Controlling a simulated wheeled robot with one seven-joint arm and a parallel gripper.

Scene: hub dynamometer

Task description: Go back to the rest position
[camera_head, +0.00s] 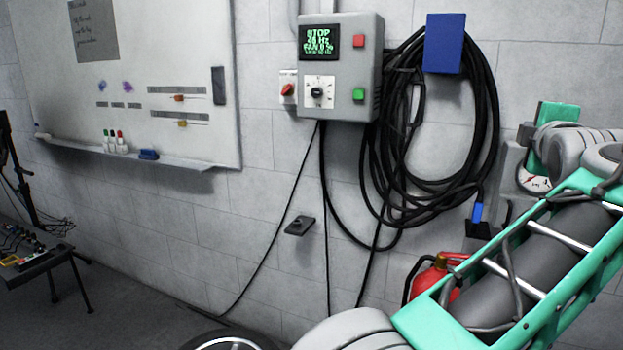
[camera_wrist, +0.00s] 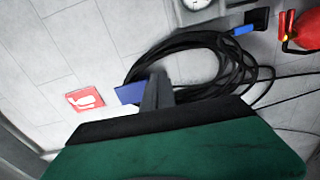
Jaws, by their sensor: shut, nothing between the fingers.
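In the wrist view my gripper (camera_wrist: 157,90) shows as dark fingers close together, shut and empty. Beyond it are the coiled black hose (camera_wrist: 215,65) and its blue wall holder (camera_wrist: 131,93), which the fingers partly overlap in the picture. The grey control box (camera_head: 340,100) hangs on the wall with a lit screen reading STOP, a dial (camera_head: 318,92), a red button (camera_head: 358,41) and a green button (camera_head: 358,94).
A red extinguisher (camera_head: 430,280) stands behind my arm. A round gauge (camera_wrist: 196,4) is on the wall. The whiteboard (camera_head: 140,60) with a marker ledge (camera_head: 180,160) is at left. A low bench (camera_head: 30,262) is at far left. Cables hang below the box.

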